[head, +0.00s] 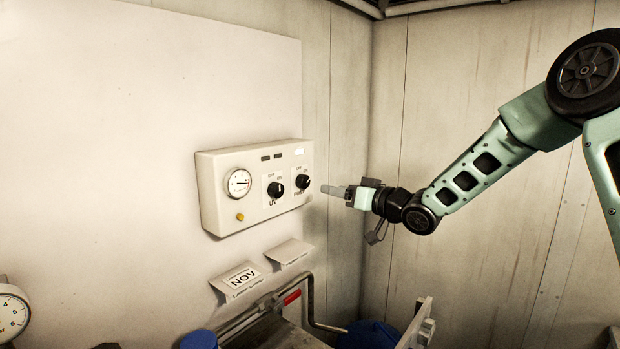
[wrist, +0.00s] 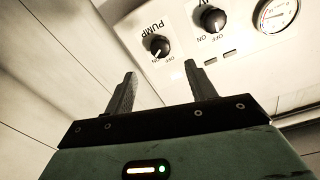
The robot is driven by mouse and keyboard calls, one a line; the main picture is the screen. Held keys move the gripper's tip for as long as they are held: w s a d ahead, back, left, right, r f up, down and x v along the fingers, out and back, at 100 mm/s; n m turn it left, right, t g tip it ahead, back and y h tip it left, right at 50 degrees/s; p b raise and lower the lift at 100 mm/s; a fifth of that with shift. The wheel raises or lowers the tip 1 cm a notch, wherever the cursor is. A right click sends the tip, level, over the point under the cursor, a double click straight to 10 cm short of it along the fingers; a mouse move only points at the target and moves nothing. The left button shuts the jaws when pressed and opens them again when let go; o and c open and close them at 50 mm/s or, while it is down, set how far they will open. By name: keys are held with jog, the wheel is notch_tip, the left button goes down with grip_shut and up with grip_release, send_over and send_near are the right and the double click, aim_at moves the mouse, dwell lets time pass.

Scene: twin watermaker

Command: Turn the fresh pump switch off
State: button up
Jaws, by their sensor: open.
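The pump switch is a black rotary knob (head: 303,181) at the right end of a white control box (head: 222,217) on the wall. In the wrist view the knob (wrist: 160,46) shows beside the upside-down word PUMP, with OFF and ON marks.
A similar black UV knob (head: 276,189) sits left of the pump knob. A dial gauge (head: 239,183) and a yellow button (head: 240,217) are further left. Paper labels (head: 241,281) and a red-handled pipe (head: 291,297) are below. A wall corner stands close to the right.

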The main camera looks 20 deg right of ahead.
aim_at(306, 183)
jog(key=p+x, duration=0.3)
jog(key=x, duration=0.6)
jog(key=shift+w+a+p, duration=0.25)
jog(key=shift+p, duration=0.1)
jog(key=c, duration=1)
